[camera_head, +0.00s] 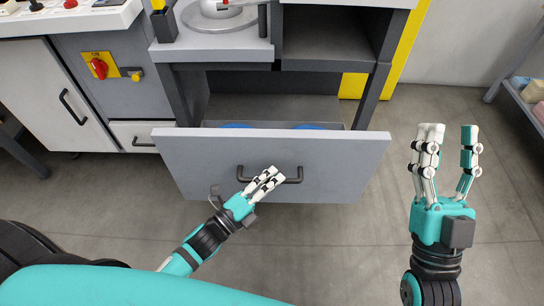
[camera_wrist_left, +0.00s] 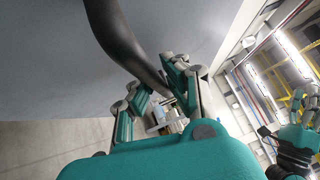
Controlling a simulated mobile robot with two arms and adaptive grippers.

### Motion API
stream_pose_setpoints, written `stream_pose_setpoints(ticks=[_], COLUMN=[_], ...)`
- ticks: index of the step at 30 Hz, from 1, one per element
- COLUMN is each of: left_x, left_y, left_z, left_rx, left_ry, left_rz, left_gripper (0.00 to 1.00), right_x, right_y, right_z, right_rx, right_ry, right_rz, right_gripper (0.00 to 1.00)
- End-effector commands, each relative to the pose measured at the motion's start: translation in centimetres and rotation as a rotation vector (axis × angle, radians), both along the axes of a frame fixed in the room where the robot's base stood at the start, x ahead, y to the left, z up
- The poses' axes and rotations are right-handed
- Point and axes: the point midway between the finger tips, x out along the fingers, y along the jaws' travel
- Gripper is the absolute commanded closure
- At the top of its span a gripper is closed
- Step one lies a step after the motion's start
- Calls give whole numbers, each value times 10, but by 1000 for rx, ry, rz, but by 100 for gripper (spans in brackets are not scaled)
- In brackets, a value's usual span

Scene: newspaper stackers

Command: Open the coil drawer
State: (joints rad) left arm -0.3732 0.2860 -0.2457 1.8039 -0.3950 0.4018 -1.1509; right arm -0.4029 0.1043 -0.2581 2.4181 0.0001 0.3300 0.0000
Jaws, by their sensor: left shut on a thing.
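The coil drawer (camera_head: 340,165) is a wide grey-fronted drawer low in the grey workstation, and it stands pulled out. Blue round tops of coils (camera_head: 237,126) show inside, mostly hidden behind the front panel. Its dark bar handle (camera_head: 291,181) is on the front. My left gripper (camera_head: 268,180) is at the handle with its fingers shut on it. In the left wrist view the dark handle (camera_wrist_left: 122,42) runs between the fingers (camera_wrist_left: 160,85) against the grey panel. My right gripper (camera_head: 446,140) is raised, open and empty, to the right of the drawer.
A white cabinet (camera_head: 42,95) with a dark handle and a panel with a red rotary switch (camera_head: 99,68) stand left of the drawer. A shelf rack (camera_head: 524,100) is at the right edge. The floor (camera_head: 340,235) in front of the drawer is clear.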

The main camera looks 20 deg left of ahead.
Motion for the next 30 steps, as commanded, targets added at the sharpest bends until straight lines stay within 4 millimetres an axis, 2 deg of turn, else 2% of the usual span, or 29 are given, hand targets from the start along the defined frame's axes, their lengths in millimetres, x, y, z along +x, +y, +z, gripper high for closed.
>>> stream_pose_setpoints(ticks=[3,9,22,23,24,28,30], left_x=[-16,-28,-31,-31,-31,-30,-30], left_y=[-4,-7,-8,-8,-8,-8,-8], left_z=[-4,-5,-6,-6,-6,-4,-4], left_rx=[7,8,10,10,9,7,5], left_ry=[11,11,10,11,11,7,6], left_rz=[3,3,3,4,3,3,1], left_gripper=[100,100,100,85,80,64,64], right_x=[12,21,23,23,23,23,23], right_y=[1,2,2,2,2,2,2], right_z=[-12,-25,-29,-29,-29,-29,-29], right_rx=[-29,-55,-59,-59,-59,-59,-59], right_ry=[97,185,204,204,204,204,204], right_rz=[-6,-10,-10,-10,-10,-10,-10], right_gripper=[60,60,60,60,60,60,60])
